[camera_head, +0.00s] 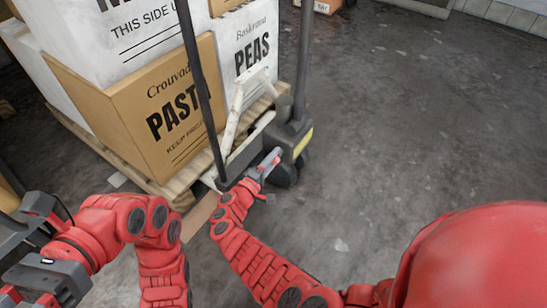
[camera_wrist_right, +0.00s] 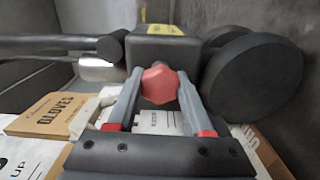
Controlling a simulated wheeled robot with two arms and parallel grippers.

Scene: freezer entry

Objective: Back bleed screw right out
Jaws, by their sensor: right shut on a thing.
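The bleed screw shows in the right wrist view as a red, lobed knob (camera_wrist_right: 160,84) on the dark pump block (camera_wrist_right: 163,52) of a pallet jack. My right gripper (camera_head: 267,163) is at the low part of the jack, beside its wheel, in the head view. In the wrist view its two grey fingers (camera_wrist_right: 158,88) are on either side of the red knob and shut on it. The knob is hidden in the head view. My left gripper (camera_head: 38,262) is at the lower left, away from the jack; its fingertips cannot be made out.
The jack's dark wheel (camera_head: 285,175) is close by the right gripper. A pale bent handle part (camera_head: 238,105) and dark upright bars (camera_head: 200,85) rise above. A wooden pallet (camera_head: 170,190) carries large cartons (camera_head: 165,105) at left. The floor (camera_head: 420,120) at right is clear.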

